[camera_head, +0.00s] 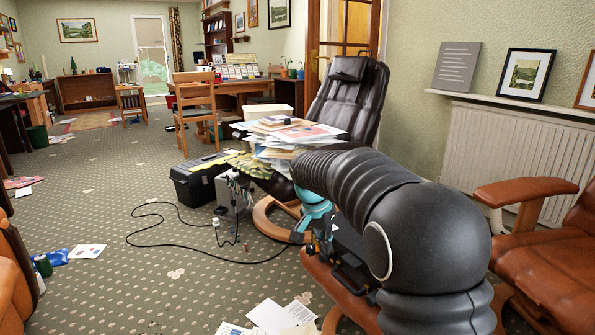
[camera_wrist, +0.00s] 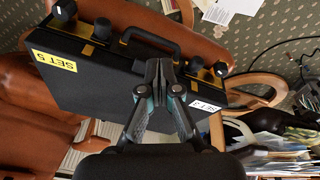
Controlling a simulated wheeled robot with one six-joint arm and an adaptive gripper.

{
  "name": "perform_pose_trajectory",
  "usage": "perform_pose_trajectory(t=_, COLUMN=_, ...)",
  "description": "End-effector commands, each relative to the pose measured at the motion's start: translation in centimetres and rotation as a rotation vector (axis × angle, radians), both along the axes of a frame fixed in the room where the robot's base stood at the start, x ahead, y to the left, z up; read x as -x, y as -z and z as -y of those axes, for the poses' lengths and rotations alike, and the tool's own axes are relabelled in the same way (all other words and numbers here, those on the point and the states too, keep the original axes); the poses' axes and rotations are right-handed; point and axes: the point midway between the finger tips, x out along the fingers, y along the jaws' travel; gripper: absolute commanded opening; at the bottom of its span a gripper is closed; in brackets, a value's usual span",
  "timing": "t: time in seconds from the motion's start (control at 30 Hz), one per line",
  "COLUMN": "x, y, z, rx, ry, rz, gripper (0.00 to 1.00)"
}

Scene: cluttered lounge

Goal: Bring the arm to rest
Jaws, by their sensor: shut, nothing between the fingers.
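My arm reaches forward and down in the head view. My gripper (camera_wrist: 160,72) is in the middle of the wrist view, its two fingers together with nothing between them. It shows over a black case (camera_wrist: 95,75) with a carry handle, dark knobs and a yellow "SET 5" label. I cannot tell whether the fingertips touch the case. The case (camera_head: 350,262) is mostly hidden behind my arm in the head view. It lies on a brown leather seat or footstool (camera_wrist: 205,52).
A black recliner (camera_head: 350,95) holds piled papers (camera_head: 290,135). A black toolbox (camera_head: 203,180) and a looping cable (camera_head: 135,240) are on the carpet. A brown armchair (camera_head: 545,240) stands at right, below a shelf (camera_head: 520,104) over a radiator. Carpet at left centre is largely clear.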

Motion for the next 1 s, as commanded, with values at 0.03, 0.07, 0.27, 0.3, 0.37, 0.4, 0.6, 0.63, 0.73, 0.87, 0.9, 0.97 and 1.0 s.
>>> perform_pose_trajectory(t=0.03, x=1.0, y=0.4, z=0.0, rx=-0.003, ry=-0.057, rz=-0.019, gripper=0.00)
perform_pose_trajectory(t=0.07, x=1.6, y=0.6, z=0.0, rx=-0.005, ry=-0.096, rz=-0.029, gripper=0.00)
perform_pose_trajectory(t=0.27, x=7.0, y=0.4, z=0.8, rx=-0.030, ry=-0.332, rz=-0.068, gripper=0.00)
perform_pose_trajectory(t=0.3, x=8.3, y=0.2, z=1.1, rx=-0.036, ry=-0.373, rz=-0.070, gripper=0.00)
perform_pose_trajectory(t=0.37, x=10.2, y=-0.3, z=1.5, rx=-0.043, ry=-0.428, rz=-0.066, gripper=0.00)
perform_pose_trajectory(t=0.4, x=11.5, y=-0.6, z=1.9, rx=-0.047, ry=-0.464, rz=-0.064, gripper=0.00)
perform_pose_trajectory(t=0.6, x=18.0, y=-1.9, z=3.4, rx=-0.061, ry=-0.602, rz=-0.029, gripper=0.00)
perform_pose_trajectory(t=0.63, x=18.9, y=-2.1, z=3.6, rx=-0.063, ry=-0.617, rz=-0.022, gripper=0.00)
perform_pose_trajectory(t=0.73, x=21.9, y=-2.6, z=4.3, rx=-0.065, ry=-0.656, rz=0.005, gripper=0.00)
perform_pose_trajectory(t=0.87, x=25.7, y=-3.0, z=5.1, rx=-0.067, ry=-0.683, rz=0.045, gripper=0.00)
perform_pose_trajectory(t=0.9, x=26.8, y=-3.2, z=5.3, rx=-0.065, ry=-0.685, rz=0.060, gripper=0.00)
perform_pose_trajectory(t=0.97, x=28.4, y=-3.4, z=5.6, rx=-0.066, ry=-0.680, rz=0.082, gripper=0.00)
perform_pose_trajectory(t=1.0, x=29.4, y=-3.5, z=5.8, rx=-0.067, ry=-0.673, rz=0.099, gripper=0.00)
